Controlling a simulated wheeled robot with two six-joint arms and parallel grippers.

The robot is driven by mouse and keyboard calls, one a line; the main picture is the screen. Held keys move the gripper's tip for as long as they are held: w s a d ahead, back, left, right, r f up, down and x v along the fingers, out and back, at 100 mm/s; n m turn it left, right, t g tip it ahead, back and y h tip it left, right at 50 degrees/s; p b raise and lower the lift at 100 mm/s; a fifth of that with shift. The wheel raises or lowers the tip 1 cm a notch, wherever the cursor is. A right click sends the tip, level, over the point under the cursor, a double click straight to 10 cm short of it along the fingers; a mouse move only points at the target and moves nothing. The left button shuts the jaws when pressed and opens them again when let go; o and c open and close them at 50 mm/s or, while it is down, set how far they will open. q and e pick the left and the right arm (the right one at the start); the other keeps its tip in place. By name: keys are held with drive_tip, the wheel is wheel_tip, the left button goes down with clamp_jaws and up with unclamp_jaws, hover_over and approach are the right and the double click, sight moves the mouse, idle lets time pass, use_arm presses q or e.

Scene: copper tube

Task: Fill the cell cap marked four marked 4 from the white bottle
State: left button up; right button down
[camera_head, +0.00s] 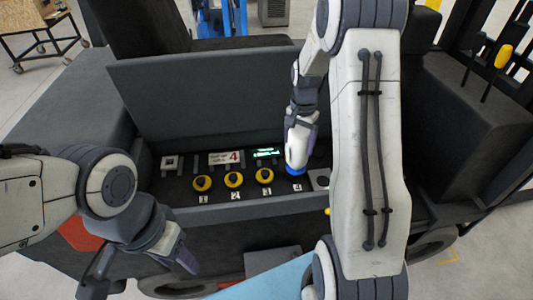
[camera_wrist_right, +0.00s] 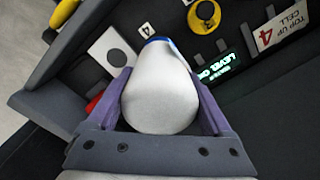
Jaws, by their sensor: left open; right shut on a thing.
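The white bottle (camera_head: 297,150) is tilted nose down, its blue tip (camera_head: 294,171) just at the label 4 (camera_head: 297,187). My right gripper (camera_head: 301,132) is shut on it; the right wrist view also shows the bottle (camera_wrist_right: 160,92) between the purple fingers. The fourth cell opening is hidden behind the bottle's tip, so I cannot tell whether they touch. A sign with a red 4 (camera_head: 224,158) and a lit green display (camera_head: 266,153) stand behind the row. My left gripper (camera_head: 145,268) is open and empty at the lower left.
Yellow cell caps 1 (camera_head: 202,183), 2 (camera_head: 234,180) and 3 (camera_head: 264,176) sit left of the bottle. A raised lid (camera_head: 200,95) stands behind the battery bay. A pale plate with a dark hole (camera_wrist_right: 114,47) lies beside label 4. A blue surface (camera_head: 265,280) is at the front.

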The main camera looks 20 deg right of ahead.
drive_tip(key=shift+r+p, duration=3.5)
drive_tip(key=shift+r, duration=1)
drive_tip(key=shift+f, duration=0.1)
